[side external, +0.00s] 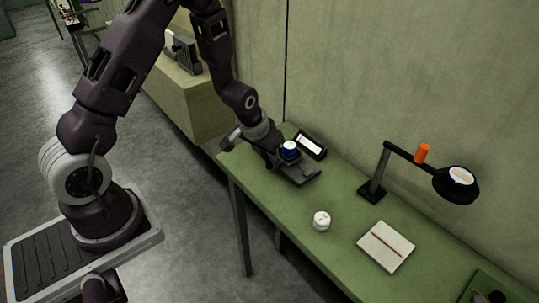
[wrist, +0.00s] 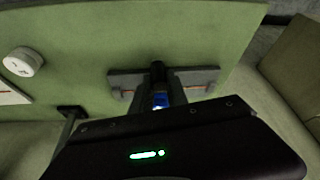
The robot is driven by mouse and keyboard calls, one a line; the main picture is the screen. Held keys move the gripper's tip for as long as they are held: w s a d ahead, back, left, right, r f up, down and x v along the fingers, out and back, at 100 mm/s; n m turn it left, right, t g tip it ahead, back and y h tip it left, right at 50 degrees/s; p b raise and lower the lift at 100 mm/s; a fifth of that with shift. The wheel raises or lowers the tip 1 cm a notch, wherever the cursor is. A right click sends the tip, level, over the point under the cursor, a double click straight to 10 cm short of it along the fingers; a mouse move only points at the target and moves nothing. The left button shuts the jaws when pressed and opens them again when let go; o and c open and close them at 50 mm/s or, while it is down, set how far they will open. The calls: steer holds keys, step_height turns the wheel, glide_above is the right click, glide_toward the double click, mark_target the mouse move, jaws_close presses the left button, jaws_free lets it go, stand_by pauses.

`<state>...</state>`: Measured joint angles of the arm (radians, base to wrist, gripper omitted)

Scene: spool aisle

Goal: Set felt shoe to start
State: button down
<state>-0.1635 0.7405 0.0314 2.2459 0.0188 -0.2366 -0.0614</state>
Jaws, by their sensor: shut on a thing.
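A dark grey flat base (side external: 302,176) lies on the green table; in the wrist view it is a long grey bar (wrist: 200,78) with thin orange-red lines along it. My gripper (side external: 284,162) is low over this base. In the wrist view my gripper (wrist: 160,92) is shut at the middle of the bar, on a small dark piece (wrist: 158,67) that I take to be the felt shoe. A blue part shows between the fingers, with a pale spot. The fingers hide most of the held piece, and I cannot read any start mark.
A black box with a white face (side external: 310,145) stands behind the base. A white round pot (side external: 321,221), a white pad with a red-brown stick (side external: 386,246) and a black lamp (side external: 456,184) with an orange cylinder (side external: 422,153) are to the right. Green table (side external: 278,207) is bare in front.

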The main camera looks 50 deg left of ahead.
stand_by(0.6)
steer(key=a, duration=0.6)
steer(key=shift+a, duration=0.4)
steer(key=c, duration=1.3)
jaws_free()
steer(key=shift+r, duration=0.1)
